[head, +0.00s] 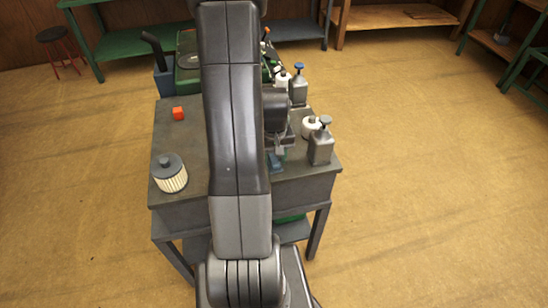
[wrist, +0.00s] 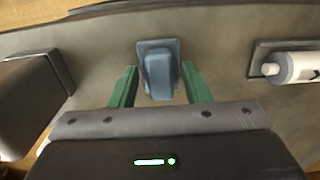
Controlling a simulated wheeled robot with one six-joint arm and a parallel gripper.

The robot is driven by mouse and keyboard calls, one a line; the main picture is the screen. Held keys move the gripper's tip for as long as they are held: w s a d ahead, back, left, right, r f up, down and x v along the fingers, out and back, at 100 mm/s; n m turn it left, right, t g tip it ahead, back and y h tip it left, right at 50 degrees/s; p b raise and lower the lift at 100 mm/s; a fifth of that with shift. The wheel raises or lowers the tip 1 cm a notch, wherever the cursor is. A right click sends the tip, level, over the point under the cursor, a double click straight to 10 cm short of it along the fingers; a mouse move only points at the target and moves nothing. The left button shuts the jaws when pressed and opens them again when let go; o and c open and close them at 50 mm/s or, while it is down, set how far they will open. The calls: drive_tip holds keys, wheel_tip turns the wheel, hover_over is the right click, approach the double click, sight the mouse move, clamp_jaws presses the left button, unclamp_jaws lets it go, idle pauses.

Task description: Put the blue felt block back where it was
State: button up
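The blue felt block (wrist: 158,75) stands between the two green fingers of my gripper (wrist: 159,69) in the wrist view. A darker blue-grey base or pad shows around its far end; I cannot tell if it is a separate piece. The fingers are apart, with a gap on each side of the block. In the head view the blue block (head: 275,163) shows near the table's front edge, just right of my arm. My gripper (head: 281,150) is beside it there, and my arm hides much of that area.
On the grey workbench (head: 190,142) stand a pleated filter (head: 170,175), an orange cube (head: 178,113), grey canisters (head: 321,148) (head: 298,90) and a white container (head: 310,129). The wrist view shows a white bottle (wrist: 295,67) at right and a grey box (wrist: 28,100) at left.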

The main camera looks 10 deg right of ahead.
sight(274, 159)
drive_tip(key=o, duration=0.3)
drive_tip(key=shift+r, duration=0.15)
wheel_tip(274, 159, up, 12)
idle(0.5)
